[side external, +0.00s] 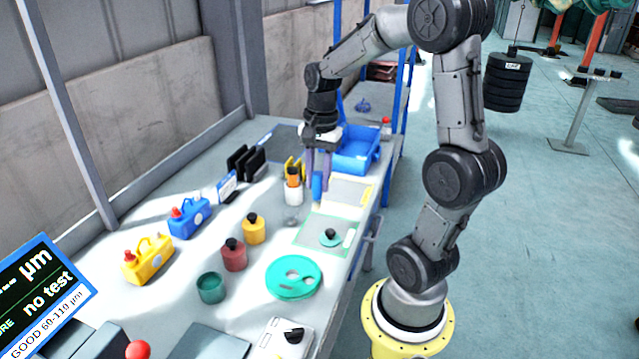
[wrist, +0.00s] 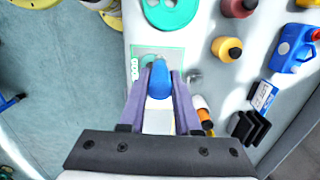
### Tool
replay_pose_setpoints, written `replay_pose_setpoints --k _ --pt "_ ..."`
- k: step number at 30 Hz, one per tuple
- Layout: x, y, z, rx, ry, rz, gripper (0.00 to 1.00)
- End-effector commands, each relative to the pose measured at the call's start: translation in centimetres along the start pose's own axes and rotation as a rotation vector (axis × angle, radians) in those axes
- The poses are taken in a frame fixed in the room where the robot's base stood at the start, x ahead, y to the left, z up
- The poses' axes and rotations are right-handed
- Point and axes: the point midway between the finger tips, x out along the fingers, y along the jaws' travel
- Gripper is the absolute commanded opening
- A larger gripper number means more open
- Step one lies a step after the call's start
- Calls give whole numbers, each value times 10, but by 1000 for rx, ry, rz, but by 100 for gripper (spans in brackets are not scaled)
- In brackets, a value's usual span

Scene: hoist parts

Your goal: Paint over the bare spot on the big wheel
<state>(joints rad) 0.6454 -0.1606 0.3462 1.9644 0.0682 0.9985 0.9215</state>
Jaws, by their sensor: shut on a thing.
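The big teal wheel (side external: 281,289) lies flat near the bench's front edge, with pale and dark marks on its face. Which one is the bare spot I cannot tell. Part of the wheel shows at the top of the wrist view (wrist: 183,17). My gripper (side external: 318,160) is above the bench, beyond the wheel, with its fingers shut on a blue tool (wrist: 159,82) pointing down. The tool's tip is not clear. An open dark-green pot (side external: 210,290) stands left of the wheel. A small teal disc (side external: 325,241) with a black knob lies on a pale green mat (side external: 312,247).
Red (side external: 233,257) and yellow (side external: 253,231) jars stand left of the mat. Yellow (side external: 148,265) and blue (side external: 189,221) cans are farther left. A blue bin (side external: 358,155) is behind.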

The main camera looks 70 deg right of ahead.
Motion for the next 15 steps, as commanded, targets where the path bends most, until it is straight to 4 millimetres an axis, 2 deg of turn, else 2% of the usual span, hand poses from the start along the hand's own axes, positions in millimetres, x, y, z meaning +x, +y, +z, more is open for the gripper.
replay_pose_setpoints --k 4,8,12,15 --pt "-1 -38 11 90 -51 -38 0" --pt "5 -77 37 117 -84 -61 0" --pt "14 -118 80 118 -121 -85 0" --pt "23 -140 114 99 -148 -100 0"
